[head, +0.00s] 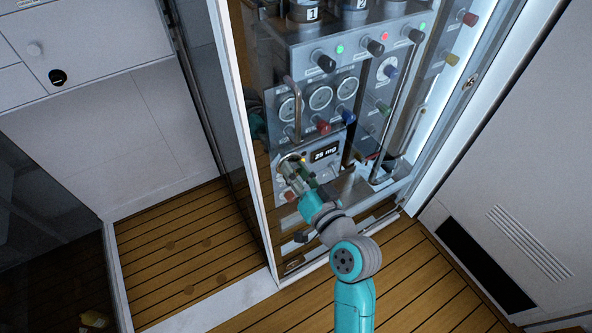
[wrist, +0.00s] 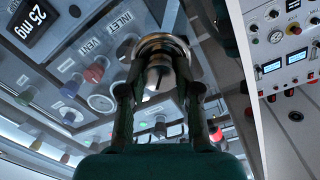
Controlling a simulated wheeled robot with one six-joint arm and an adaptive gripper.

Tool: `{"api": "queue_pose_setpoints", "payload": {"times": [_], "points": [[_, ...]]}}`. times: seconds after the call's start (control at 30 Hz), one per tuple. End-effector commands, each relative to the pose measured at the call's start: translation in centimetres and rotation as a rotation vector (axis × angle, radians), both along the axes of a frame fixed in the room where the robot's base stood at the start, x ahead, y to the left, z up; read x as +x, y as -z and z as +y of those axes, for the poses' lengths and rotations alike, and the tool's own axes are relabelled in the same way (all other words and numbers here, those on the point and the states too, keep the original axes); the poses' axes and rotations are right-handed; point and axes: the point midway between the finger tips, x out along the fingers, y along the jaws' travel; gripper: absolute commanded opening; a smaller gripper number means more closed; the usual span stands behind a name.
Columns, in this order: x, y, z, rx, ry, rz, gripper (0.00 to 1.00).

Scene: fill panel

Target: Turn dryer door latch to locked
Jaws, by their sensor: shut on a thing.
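My gripper (head: 296,172) reaches into the front of the instrument panel, low on its left side, beside the "25 mg" display. In the wrist view my gripper (wrist: 158,88) has its two dark fingers on either side of a round, shiny metal fitting, which I take to be the dryer door latch (wrist: 163,45). The fingers are shut on it. The fingers hide part of the latch, and no locked or unlocked mark is readable. In the head view the latch is mostly hidden by my gripper.
The "25 mg" display (head: 325,151) is close to my gripper. Dial gauges (head: 320,97) and a metal bar handle (head: 293,108) are above it. Coloured knobs and labels reading INLET and VENT (wrist: 92,47) lie close by in the wrist view. The wooden floor (head: 190,250) at left is mostly clear.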

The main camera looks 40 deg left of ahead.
Motion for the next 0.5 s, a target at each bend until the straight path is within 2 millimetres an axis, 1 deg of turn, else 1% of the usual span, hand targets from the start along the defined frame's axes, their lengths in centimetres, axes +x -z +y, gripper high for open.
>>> {"api": "queue_pose_setpoints", "payload": {"times": [0.5], "points": [[0.21, 0.12, -0.11, 0.184, 0.003, 0.443, 0.0]]}}
